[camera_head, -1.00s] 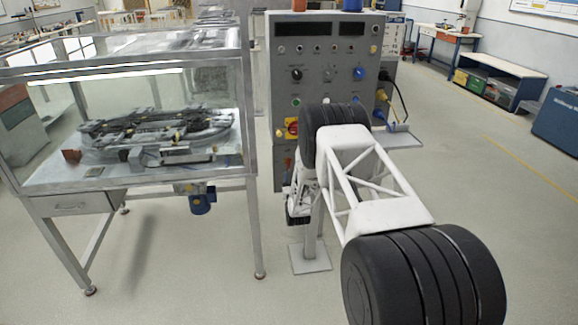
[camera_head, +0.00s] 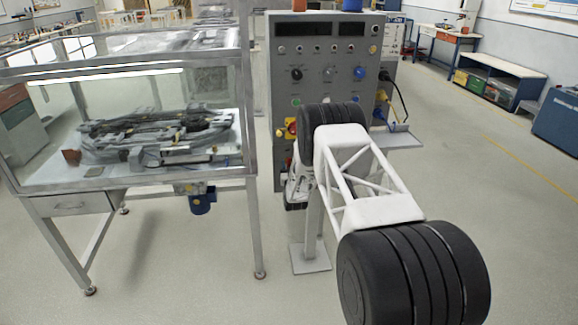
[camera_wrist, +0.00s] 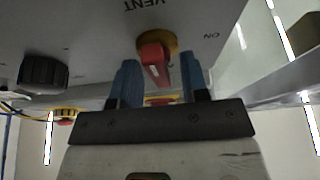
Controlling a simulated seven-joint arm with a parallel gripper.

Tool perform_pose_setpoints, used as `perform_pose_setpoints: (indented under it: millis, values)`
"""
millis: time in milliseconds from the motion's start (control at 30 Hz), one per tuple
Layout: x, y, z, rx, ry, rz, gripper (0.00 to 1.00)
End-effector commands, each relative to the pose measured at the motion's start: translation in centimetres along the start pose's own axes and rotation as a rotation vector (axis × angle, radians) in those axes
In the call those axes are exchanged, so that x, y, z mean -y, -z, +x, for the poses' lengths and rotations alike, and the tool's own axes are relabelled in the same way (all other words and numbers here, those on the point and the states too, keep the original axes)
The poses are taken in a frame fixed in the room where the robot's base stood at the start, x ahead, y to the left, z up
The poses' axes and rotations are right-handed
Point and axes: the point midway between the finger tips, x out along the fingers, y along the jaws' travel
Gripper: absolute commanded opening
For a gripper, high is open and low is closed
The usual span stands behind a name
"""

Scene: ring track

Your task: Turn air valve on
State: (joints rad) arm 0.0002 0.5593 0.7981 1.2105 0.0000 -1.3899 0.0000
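A red lever (camera_wrist: 155,62) on a round yellow base sits on the grey panel in the wrist view. The labels "VENT" and "ON" beside it appear upside down. My gripper (camera_wrist: 160,78) has two blue fingers apart, one on each side of the lever. The lever's end lies between the fingertips; I cannot tell whether either finger touches it. In the head view, the control panel (camera_head: 328,70) stands upright, and my arm hides its lower right part. My gripper's fingers are hidden there.
A black knob (camera_wrist: 43,72) is left of the lever in the wrist view. A yellow and red switch (camera_head: 290,128) is on the panel, close to my arm. A glass-covered table (camera_head: 130,185) stands left of the panel. Open floor lies to the right.

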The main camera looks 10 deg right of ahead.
Motion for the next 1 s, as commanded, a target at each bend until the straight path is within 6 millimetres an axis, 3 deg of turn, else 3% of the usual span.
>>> perform_pose_setpoints:
  millis: [33, 233, 267, 667, 1000]
  values:
    - [0.00, 0.00, 0.00, 0.000, 0.000, 0.000, 0.34]
    - [0.00, 0.00, -0.01, 0.000, 0.000, 0.000, 0.03]
    - [0.00, 0.00, -0.02, 0.000, 0.000, 0.000, 0.02]
    - [0.02, 0.01, -0.02, 0.000, -0.023, 0.056, 0.02]
    - [0.00, 0.02, -0.01, 0.000, -0.106, 0.255, 0.02]
